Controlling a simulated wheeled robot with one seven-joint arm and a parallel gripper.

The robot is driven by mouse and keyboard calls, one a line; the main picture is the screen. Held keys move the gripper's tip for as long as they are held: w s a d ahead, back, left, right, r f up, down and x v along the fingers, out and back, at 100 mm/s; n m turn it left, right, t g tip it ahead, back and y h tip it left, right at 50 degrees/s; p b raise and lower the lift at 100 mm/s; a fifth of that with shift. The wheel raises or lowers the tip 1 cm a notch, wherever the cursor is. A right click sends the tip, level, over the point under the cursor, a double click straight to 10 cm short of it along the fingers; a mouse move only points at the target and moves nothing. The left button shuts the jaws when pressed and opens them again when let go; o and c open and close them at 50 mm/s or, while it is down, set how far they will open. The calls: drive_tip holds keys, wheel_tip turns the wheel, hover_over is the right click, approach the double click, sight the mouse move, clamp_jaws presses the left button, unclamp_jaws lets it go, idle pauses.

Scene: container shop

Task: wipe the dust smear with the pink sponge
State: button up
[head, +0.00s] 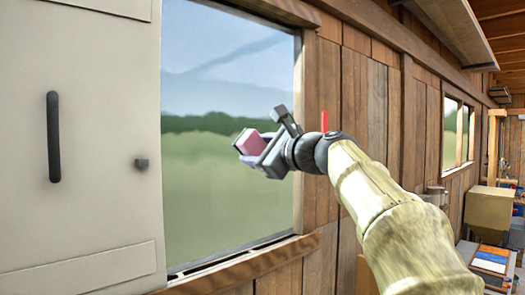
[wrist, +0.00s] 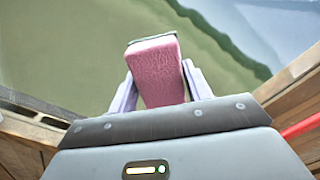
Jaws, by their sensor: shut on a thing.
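The pink sponge (head: 250,143) is held in my gripper (head: 260,152), in front of the window pane (head: 225,190). In the wrist view the pink sponge (wrist: 157,72) sits between the two pale lilac fingers of my gripper (wrist: 161,84), which are shut on its sides. Its far end points at the glass and has a dark edge. I cannot tell whether it touches the pane. A faint grey-blue streak (head: 235,55) crosses the upper pane; I cannot tell whether it is the dust smear or part of the view outside.
A beige cabinet door (head: 95,200) with a dark handle (head: 53,137) stands left of the window. The wooden window frame (head: 240,270) borders the pane. A shelf (head: 447,30) juts from the plank wall at upper right. Boxes (head: 488,212) stand farther right.

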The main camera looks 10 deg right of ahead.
sight(212, 151)
drive_tip(key=shift+s+a, duration=0.6)
drive_tip(key=shift+a, duration=0.35)
drive_tip(key=shift+s+a, duration=0.55)
drive_tip(key=shift+a, duration=0.2)
drive_tip(key=shift+s+a, duration=0.5)
drive_tip(key=shift+a, duration=0.25)
drive_tip(key=shift+s+a, duration=0.1)
drive_tip(key=shift+a, duration=0.05)
drive_tip(key=shift+s+a, duration=0.45)
drive_tip(key=shift+a, duration=0.2)
drive_tip(key=shift+s+a, duration=0.4)
drive_tip(key=shift+a, duration=0.25)
drive_tip(key=shift+s+a, duration=0.1)
drive_tip(key=shift+s, duration=0.05)
drive_tip(key=shift+b+v, duration=0.65)
drive_tip(key=shift+v, duration=2.2)
